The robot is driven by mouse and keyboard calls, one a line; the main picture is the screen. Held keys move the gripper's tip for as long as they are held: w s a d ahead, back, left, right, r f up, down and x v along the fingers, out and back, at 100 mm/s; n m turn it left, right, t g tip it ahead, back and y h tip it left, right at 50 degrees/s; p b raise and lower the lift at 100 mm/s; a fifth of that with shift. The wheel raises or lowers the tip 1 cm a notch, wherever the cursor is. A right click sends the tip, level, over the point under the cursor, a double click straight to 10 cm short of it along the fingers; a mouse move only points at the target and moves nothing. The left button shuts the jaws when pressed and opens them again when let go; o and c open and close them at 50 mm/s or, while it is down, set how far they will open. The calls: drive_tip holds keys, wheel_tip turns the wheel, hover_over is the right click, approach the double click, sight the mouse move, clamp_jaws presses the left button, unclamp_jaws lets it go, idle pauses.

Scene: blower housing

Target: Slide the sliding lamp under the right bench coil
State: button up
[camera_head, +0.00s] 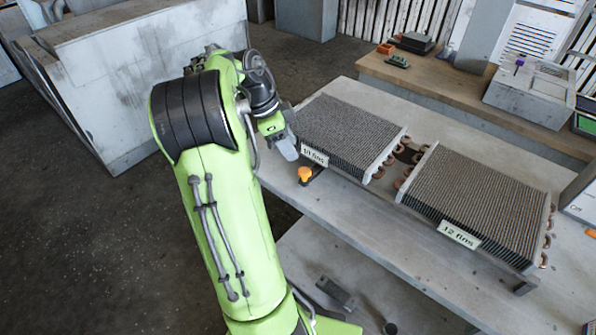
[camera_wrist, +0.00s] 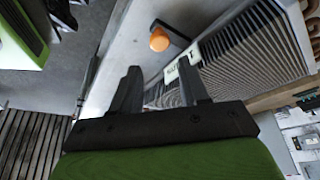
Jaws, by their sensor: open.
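The sliding lamp has an orange knob (camera_head: 305,174) on a dark base, at the front edge of the bench (camera_head: 350,215), by the left coil's label. The knob also shows in the wrist view (camera_wrist: 159,40), ahead of my fingers. The right bench coil (camera_head: 480,200) is a finned block with copper bends, labelled "12 fins". The left coil (camera_head: 350,135) has a label I cannot read surely. My gripper (camera_head: 288,148) is near the left coil's front left corner, up and left of the lamp. In the wrist view my gripper (camera_wrist: 160,85) is open and empty, apart from the knob.
A wooden bench (camera_head: 450,85) behind holds small parts and a grey box (camera_head: 530,95). A lower shelf (camera_head: 340,280) under the front bench carries a dark bracket (camera_head: 333,290). A large grey cabinet (camera_head: 130,80) stands at the left. Bare bench top runs along the front edge.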

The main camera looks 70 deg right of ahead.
sight(304, 170)
drive_tip(key=b+x, duration=0.2)
drive_tip(key=x, duration=0.7)
clamp_jaws()
